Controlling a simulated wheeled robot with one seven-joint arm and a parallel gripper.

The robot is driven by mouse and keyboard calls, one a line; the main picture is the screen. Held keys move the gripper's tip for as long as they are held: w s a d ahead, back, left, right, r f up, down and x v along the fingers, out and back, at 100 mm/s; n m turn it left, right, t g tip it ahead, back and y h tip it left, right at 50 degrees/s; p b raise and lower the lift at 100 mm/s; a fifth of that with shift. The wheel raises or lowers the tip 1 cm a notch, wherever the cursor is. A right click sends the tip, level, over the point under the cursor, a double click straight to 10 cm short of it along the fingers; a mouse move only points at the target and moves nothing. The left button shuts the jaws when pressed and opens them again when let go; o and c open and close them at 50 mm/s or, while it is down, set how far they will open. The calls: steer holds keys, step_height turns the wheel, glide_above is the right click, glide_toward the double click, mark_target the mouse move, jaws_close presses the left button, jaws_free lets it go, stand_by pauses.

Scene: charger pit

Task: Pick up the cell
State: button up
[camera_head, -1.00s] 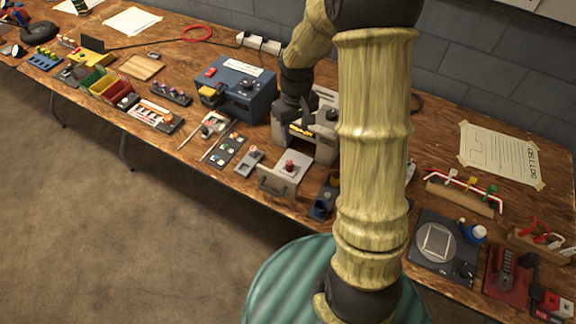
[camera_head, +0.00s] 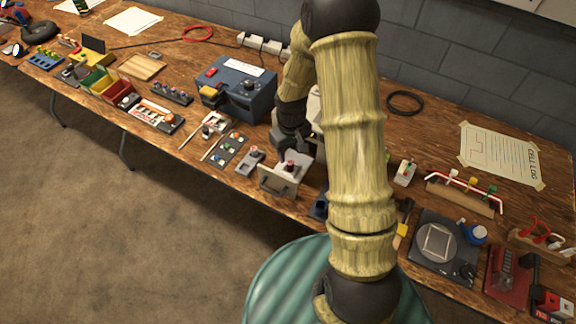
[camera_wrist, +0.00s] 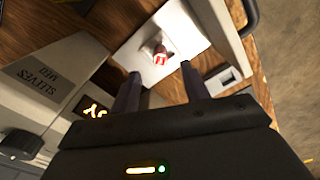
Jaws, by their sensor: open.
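A small cell (camera_wrist: 160,57) with a red-and-white marked top stands on a pale metal plate (camera_wrist: 139,44) in the wrist view. In the head view the cell (camera_head: 290,166) shows as a red-topped piece on the bracket-like stand at the table's front edge. My gripper (camera_wrist: 160,72) is open. In the wrist view its two dark fingers point towards the plate, one on each side of the line to the cell, with nothing between the tips. The fingers look apart from the cell. In the head view my forearm hides the fingertips.
A pale machine with a dark knob (camera_wrist: 20,145) and a "SLEEVES" label is close on the left in the wrist view. A black handle (camera_wrist: 250,14) sticks out beyond the plate. A blue box (camera_head: 238,92) stands behind left in the head view.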

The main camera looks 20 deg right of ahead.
mark_target(290, 162)
step_height(290, 162, down, 5)
steer(key=shift+r, duration=0.1)
stand_by(0.6)
jaws_close()
